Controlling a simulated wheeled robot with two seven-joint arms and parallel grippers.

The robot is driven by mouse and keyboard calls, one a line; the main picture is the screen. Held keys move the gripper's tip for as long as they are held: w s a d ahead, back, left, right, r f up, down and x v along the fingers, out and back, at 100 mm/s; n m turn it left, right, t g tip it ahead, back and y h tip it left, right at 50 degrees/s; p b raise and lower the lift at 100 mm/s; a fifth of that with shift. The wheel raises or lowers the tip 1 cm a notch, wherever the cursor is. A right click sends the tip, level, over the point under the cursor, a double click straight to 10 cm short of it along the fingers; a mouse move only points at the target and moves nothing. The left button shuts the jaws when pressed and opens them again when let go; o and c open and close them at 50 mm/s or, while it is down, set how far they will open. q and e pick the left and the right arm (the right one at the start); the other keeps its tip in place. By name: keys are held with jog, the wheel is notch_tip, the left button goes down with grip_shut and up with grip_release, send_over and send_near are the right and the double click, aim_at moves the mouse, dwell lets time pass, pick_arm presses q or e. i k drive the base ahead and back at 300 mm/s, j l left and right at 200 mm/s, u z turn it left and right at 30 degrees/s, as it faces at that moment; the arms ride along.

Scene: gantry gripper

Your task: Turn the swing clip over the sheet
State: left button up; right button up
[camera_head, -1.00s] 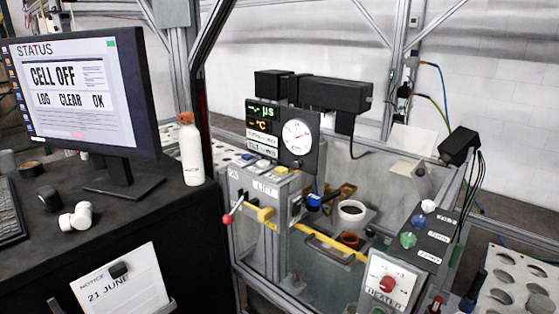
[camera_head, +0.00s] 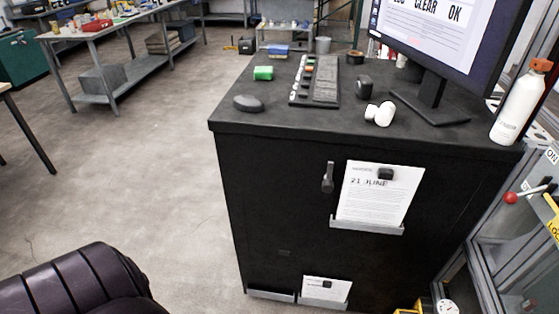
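A white printed sheet (camera_head: 374,199) headed 21 JUNE stands upright against the dark cabinet's side, its lower edge in a grey ledge (camera_head: 367,226). A small black block (camera_head: 386,173) lies over the sheet's upper part. A narrow grey clip-like piece (camera_head: 328,177) hangs upright on the cabinet just left of the sheet, apart from it. I cannot tell for certain which of these two is the swing clip. Neither of my grippers shows in this view.
A smaller sheet (camera_head: 318,290) with a dark block sits low on the cabinet (camera_head: 280,200). A metal frame borders the right. Open floor (camera_head: 160,170) lies left.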

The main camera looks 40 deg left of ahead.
aim_at(327, 185)
jog(key=u, duration=0.85)
